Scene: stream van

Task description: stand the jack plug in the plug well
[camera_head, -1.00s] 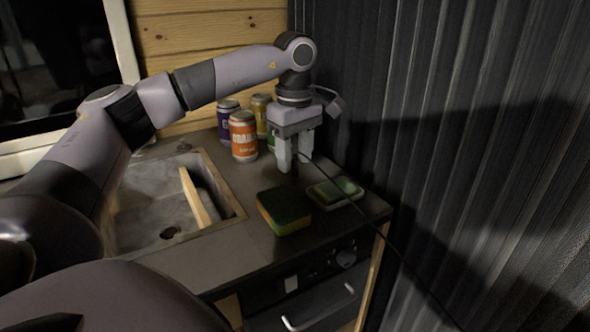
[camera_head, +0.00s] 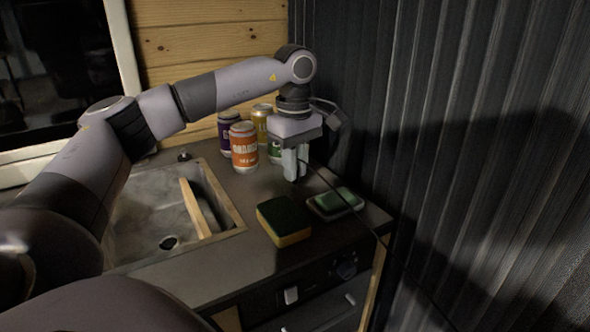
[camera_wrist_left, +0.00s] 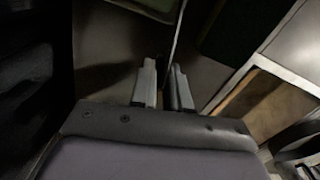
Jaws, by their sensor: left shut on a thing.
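My left gripper (camera_head: 293,179) points down over the dark counter, behind the sponge and in front of the cans. Its pale fingers are shut on the jack plug, which is largely hidden between them. A thin black cable (camera_head: 347,204) runs from the gripper down to the right, past the counter's edge. In the left wrist view, the fingers (camera_wrist_left: 166,67) show close together with the cable (camera_wrist_left: 178,36) beside them. I cannot make out the plug well in either view. My right gripper is not in view.
A green-and-yellow sponge (camera_head: 285,221) and a dish with a green bar (camera_head: 334,201) lie near the front. An orange can (camera_head: 244,147) and other cans stand behind. The sink (camera_head: 150,226) is at left, with a wooden strip across it. A ribbed dark wall (camera_head: 480,150) closes the right.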

